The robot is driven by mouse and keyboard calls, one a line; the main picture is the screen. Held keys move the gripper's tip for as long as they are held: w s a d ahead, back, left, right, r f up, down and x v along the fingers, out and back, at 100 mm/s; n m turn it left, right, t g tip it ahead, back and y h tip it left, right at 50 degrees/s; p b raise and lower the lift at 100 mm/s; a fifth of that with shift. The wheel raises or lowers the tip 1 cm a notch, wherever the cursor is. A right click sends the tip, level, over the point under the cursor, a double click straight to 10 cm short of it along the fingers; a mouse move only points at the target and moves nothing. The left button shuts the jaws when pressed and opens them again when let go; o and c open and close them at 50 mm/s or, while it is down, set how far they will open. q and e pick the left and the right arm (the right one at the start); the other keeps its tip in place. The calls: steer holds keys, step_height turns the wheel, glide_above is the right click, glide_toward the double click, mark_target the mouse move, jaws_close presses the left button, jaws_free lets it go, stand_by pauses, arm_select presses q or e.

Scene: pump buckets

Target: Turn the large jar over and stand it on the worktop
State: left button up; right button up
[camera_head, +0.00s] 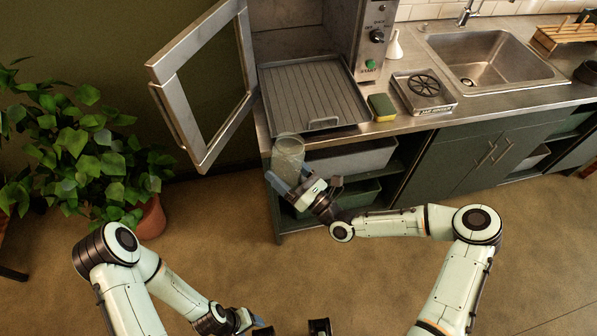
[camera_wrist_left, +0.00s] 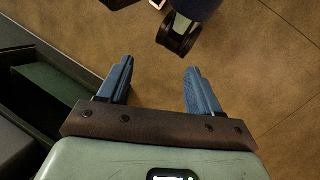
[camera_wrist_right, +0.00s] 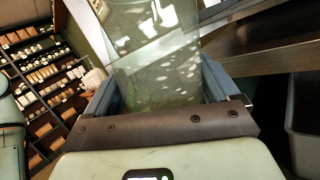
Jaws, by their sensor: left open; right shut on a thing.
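The large jar (camera_head: 288,152) is clear glass and stands roughly upright in the air, in front of the worktop's (camera_head: 405,122) left front corner. I cannot tell which end is its mouth. My right gripper (camera_head: 287,183) is shut on the jar around its lower part. In the right wrist view the jar (camera_wrist_right: 158,60) fills the space between the blue fingers (camera_wrist_right: 160,90). My left gripper (camera_head: 252,322) is low over the floor, far from the jar. In the left wrist view its fingers (camera_wrist_left: 158,85) are apart with nothing between them.
An open appliance door (camera_head: 203,85) juts out at the left. A ribbed tray (camera_head: 310,95) lies behind the jar. A sponge (camera_head: 381,107), a metal burner (camera_head: 424,92), a white funnel (camera_head: 394,45) and a sink (camera_head: 490,60) are further right. A potted plant (camera_head: 80,150) stands left.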

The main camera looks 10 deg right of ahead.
arm_select(q)
steer(key=o, duration=0.5)
steer(key=shift+w, duration=0.8)
arm_select(e)
steer(key=shift+a+r, duration=0.1)
arm_select(q)
steer(key=shift+m+t, duration=0.3)
steer(key=shift+m, duration=0.2)
steer(key=w, duration=0.2)
steer(key=w+r, duration=0.1)
steer(key=w, duration=0.1)
steer(key=w+r, duration=0.1)
steer(key=w, duration=0.1)
steer(key=shift+w, duration=0.3)
steer(key=w+r+m+t, duration=0.1)
steer(key=w+r+m, duration=0.2)
steer(key=w+r, duration=1.45)
step_height(320, 180, up, 30)
steer(key=m+t, duration=0.2)
steer(key=m, duration=0.8)
glide_above(289, 154)
steer(key=a, duration=0.3)
arm_select(e)
steer(key=shift+w, duration=0.1)
arm_select(q)
steer(key=x, duration=1.2)
steer(key=shift+s+a+f, duration=0.1)
steer(key=shift+s+a, duration=0.05)
steer(key=shift+s, duration=0.1)
